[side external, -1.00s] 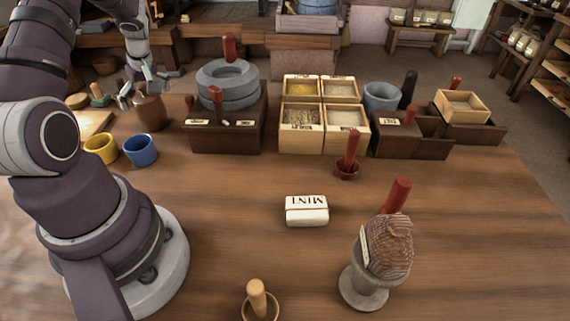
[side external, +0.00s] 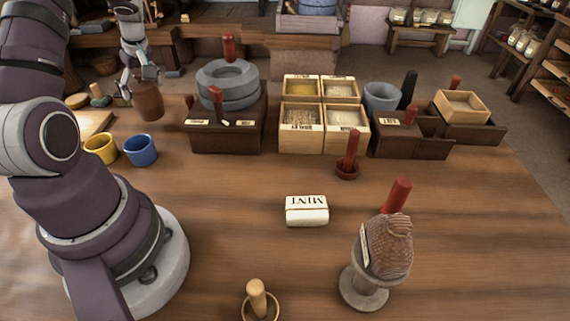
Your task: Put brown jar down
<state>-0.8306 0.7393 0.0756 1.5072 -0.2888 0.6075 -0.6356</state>
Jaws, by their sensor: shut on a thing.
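The brown jar (side external: 149,102) is at the far left of the table in the side external view. My gripper (side external: 142,88) is above it with its fingers at the upper part, shut on it. The jar is slightly tilted and appears to hang a little above the tabletop (side external: 200,190). The fingers partly hide its top.
A blue cup (side external: 140,151) and a yellow cup (side external: 100,149) stand in front of the jar. A dark box (side external: 225,138) bearing a stone quern (side external: 228,84) stands to the right. The front-middle table is clear around the mint packet (side external: 307,211).

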